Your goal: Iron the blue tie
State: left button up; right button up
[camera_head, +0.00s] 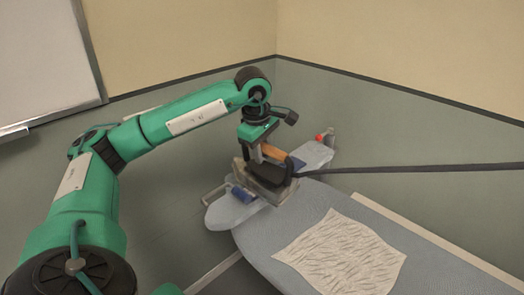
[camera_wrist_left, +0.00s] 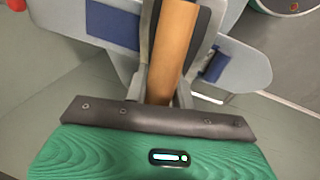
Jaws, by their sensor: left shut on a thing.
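My left gripper (camera_head: 258,150) is shut on the orange handle of an iron (camera_head: 270,182), above the narrow small board (camera_head: 222,214). In the left wrist view the orange handle (camera_wrist_left: 175,45) runs between the fingers of the gripper (camera_wrist_left: 160,85). The blue tie (camera_head: 241,194) lies across the small board. It shows as flat blue pieces on both sides of the iron in the left wrist view (camera_wrist_left: 112,28); its middle is hidden under the iron. I cannot tell whether the iron's sole touches the tie. My right gripper is not in view.
A wrinkled white cloth (camera_head: 340,254) lies on the large ironing board (camera_head: 285,222). A dark cable (camera_head: 420,168) runs from the iron to the right edge. A bottle with a red part (camera_head: 327,137) stands at the far end of the small board. A whiteboard (camera_head: 45,55) is at the left.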

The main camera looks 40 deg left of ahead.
pick_arm(q)
jog(key=w+p, duration=0.1)
jog(key=w, duration=0.6)
jog(key=shift+d, duration=0.3)
jog(key=w+p, duration=0.2)
jog(key=w, duration=0.5)
jog(key=shift+w+d, duration=0.3)
dwell(0.7)
jog(key=shift+r+p, duration=0.15)
jog(key=shift+p, duration=0.2)
notch_tip(320, 180, up, 7)
jog(key=p, duration=0.4)
dwell(0.3)
dwell(0.4)
